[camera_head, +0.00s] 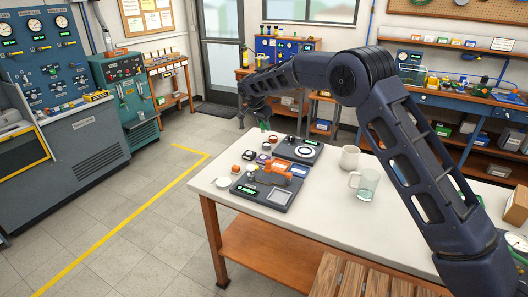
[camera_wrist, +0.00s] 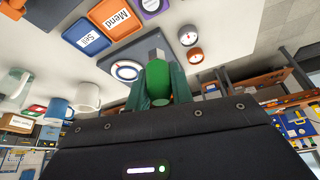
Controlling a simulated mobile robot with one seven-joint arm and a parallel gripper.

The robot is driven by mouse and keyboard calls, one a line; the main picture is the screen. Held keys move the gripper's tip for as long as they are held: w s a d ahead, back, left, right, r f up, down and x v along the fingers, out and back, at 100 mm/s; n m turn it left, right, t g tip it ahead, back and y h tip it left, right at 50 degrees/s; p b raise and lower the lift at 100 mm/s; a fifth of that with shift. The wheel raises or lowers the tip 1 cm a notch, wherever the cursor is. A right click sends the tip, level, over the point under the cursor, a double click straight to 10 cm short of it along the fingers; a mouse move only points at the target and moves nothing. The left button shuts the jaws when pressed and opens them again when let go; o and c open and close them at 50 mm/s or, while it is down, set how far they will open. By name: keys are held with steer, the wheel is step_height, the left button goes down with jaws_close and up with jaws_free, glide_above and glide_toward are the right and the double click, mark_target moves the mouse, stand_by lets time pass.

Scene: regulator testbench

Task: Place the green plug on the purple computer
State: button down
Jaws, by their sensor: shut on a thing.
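My gripper (camera_head: 261,112) hangs over the far left part of the white table in the head view. It is shut on the green plug (camera_wrist: 158,82), which has a grey tip. A little green (camera_head: 265,126) shows below my fingers in the head view. The plug is held above the table. In the wrist view, a purple-edged piece (camera_wrist: 152,6) is at the top, partly cut off by the frame; I cannot tell whether it is the purple computer. No other clearly purple computer shows in the head view.
The white table (camera_head: 330,211) holds a dark panel with an orange part (camera_head: 283,168), a panel with a round dial (camera_head: 304,151), small gauges, a white mug (camera_head: 349,157) and a glass mug (camera_head: 366,184). The table's front middle is clear.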

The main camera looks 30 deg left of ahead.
mark_target(264, 156)
step_height(264, 156, down, 13)
steer(key=shift+f, duration=0.1)
stand_by(0.5)
steer(key=shift+f, duration=0.1)
steer(key=c, duration=1.2)
jaws_free()
steer(key=shift+c, duration=0.2)
steer(key=v, duration=1.2)
steer(key=shift+s, duration=0.1)
